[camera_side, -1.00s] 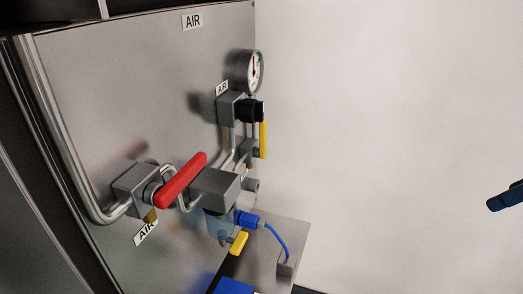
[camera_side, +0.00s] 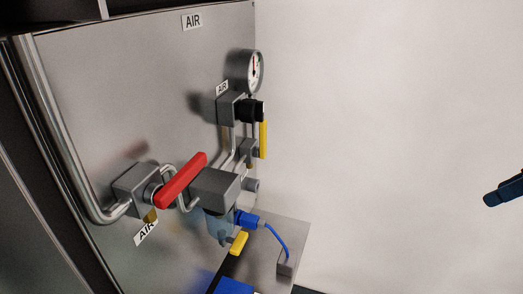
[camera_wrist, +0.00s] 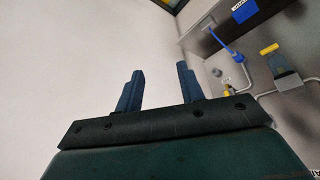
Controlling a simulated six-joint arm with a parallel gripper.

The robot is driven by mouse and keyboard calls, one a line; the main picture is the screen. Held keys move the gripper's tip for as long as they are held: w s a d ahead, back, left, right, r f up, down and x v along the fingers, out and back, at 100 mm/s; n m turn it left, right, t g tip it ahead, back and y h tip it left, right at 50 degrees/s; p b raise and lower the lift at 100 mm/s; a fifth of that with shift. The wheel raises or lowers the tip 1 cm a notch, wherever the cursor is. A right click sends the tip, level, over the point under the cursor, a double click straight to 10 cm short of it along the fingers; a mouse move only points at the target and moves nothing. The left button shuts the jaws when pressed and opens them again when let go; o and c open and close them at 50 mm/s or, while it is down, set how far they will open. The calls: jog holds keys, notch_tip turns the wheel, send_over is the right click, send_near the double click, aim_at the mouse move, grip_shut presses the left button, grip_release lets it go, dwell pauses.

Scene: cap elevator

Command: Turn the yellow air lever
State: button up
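In the side view, one yellow lever (camera_side: 263,140) hangs upright below the pressure gauge on the grey panel. A second, smaller yellow handle (camera_side: 239,243) sits low, beside the clear filter bowl. The wrist view shows a yellow handle (camera_wrist: 269,49) at the right and a yellow part (camera_wrist: 227,91) nearer the fingers; which is which I cannot tell. My gripper (camera_wrist: 159,86) is open and empty, with a gap between its two dark blue fingers. In the side view only a dark blue fingertip part shows at the right edge, well apart from the panel and levers.
A red lever (camera_side: 182,180) sticks out from the panel at front left. A blue hose (camera_side: 277,238) runs from a fitting to a grey block. A round gauge (camera_side: 254,72) is above. The space between my gripper and the panel is free, before a pale wall (camera_side: 390,120).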

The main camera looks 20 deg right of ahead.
jog(key=w+a+f+n+y, duration=0.1)
jog(key=w+a+n+y, duration=0.3)
jog(key=w+a+n, duration=0.45)
jog(key=t+y, duration=0.7)
jog(key=y, duration=0.2)
send_near(266, 126)
jog(key=shift+r+v, duration=0.15)
jog(key=shift+v, duration=0.6)
jog(key=shift+r+v, duration=0.15)
jog(key=shift+v, duration=0.65)
jog(key=shift+a, duration=0.15)
jog(key=shift+f+x, duration=0.1)
jog(key=shift+x, duration=3.3)
jog(key=shift+f+x, duration=0.15)
jog(key=shift+x, duration=3.25)
jog(key=shift+w, duration=0.15)
grip_shut()
